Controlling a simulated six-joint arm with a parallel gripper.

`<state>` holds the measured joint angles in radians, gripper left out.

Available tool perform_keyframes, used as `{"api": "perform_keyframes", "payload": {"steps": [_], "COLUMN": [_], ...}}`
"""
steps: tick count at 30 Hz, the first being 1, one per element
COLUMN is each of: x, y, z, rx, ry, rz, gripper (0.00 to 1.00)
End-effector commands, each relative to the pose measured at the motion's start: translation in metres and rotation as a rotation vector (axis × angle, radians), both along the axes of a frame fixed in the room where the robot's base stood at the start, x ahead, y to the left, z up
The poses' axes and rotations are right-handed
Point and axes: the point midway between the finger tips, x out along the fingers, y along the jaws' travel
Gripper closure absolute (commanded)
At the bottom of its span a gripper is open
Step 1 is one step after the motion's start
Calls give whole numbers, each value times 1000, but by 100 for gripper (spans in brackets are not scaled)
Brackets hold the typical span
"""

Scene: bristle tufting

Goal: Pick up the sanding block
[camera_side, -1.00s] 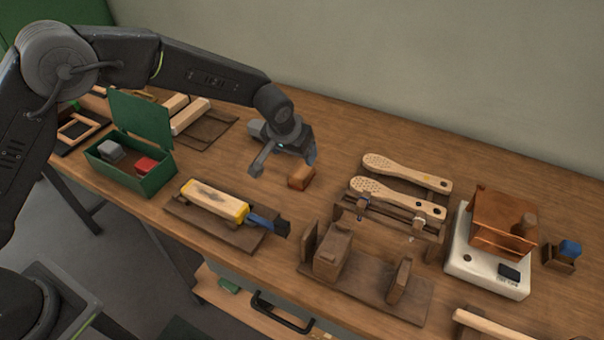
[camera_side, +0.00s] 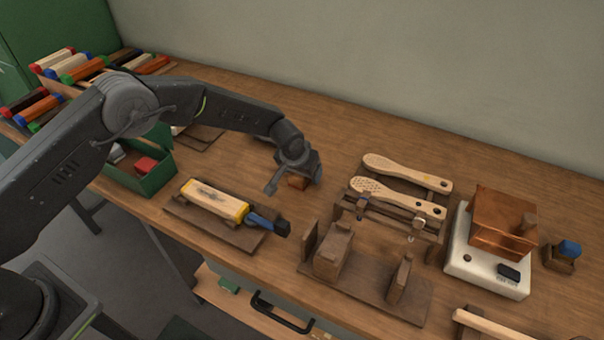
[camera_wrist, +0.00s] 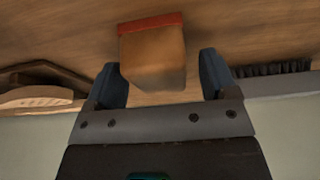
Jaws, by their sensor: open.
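The sanding block (camera_side: 298,184) is a small orange-brown block on the wooden bench, partly hidden by my gripper in the side view. In the wrist view the block (camera_wrist: 153,60) shows as a tan block with a red band along its upper edge. My gripper (camera_side: 294,185) is open and low over the block. In the wrist view my gripper (camera_wrist: 162,82) has one dark finger on each side of the block, with gaps visible. The block lies nearer the left finger there.
A wood piece with yellow ends (camera_side: 213,201) lies on a board in front. Paddle-shaped brush bodies (camera_side: 405,172) and a wooden fixture (camera_side: 365,280) are to the right. A green box (camera_side: 150,180) stands left. In the wrist view, dark bristles (camera_wrist: 272,68) show at right.

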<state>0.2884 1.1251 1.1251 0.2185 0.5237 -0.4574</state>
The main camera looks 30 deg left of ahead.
Motion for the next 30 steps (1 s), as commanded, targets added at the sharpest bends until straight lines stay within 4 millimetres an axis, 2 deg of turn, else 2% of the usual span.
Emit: {"api": "perform_keyframes", "payload": {"steps": [4, 21, 30], "x": [0, 0, 0], "y": [0, 0, 0], "z": [0, 1, 5], "rx": [0, 0, -1], "ry": [0, -1, -2], "rz": [0, 0, 0], "gripper": [23, 76, 76]}}
